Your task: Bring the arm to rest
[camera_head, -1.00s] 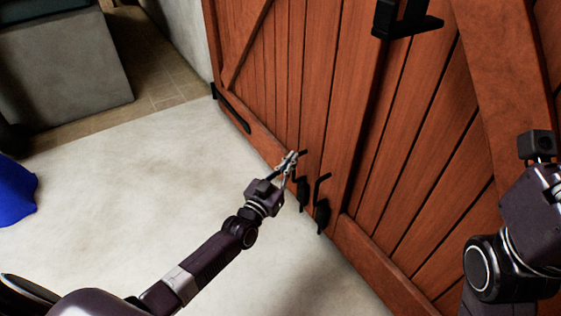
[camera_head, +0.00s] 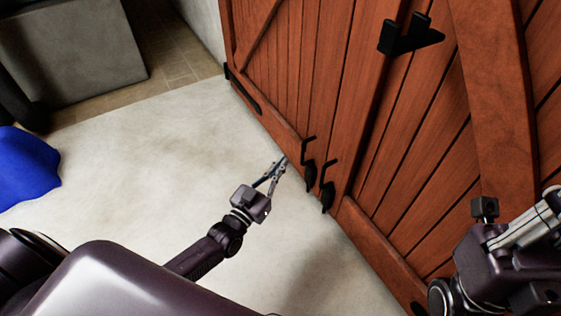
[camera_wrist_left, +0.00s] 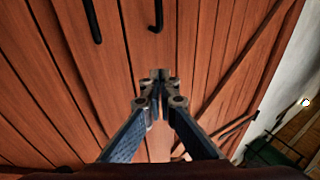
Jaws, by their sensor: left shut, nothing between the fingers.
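My left gripper (camera_head: 276,170) is shut and empty. In the head view it is a little to the left of the black door handles, in front of the red-brown wooden doors (camera_head: 335,70). The left handle (camera_head: 309,165) and the right handle (camera_head: 327,188) stand close together by the door seam. In the left wrist view the closed fingers (camera_wrist_left: 157,77) point at the door planks, with a black handle (camera_wrist_left: 157,15) beyond the tips. Part of my right arm (camera_head: 500,255) shows at the lower right; its fingertips are out of the frame.
A black bracket (camera_head: 410,38) sticks out from the door at the upper right, above my right arm. A grey block (camera_head: 75,45) stands at the upper left, with a blue object (camera_head: 25,170) at the left edge. The pale floor (camera_head: 130,150) between is clear.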

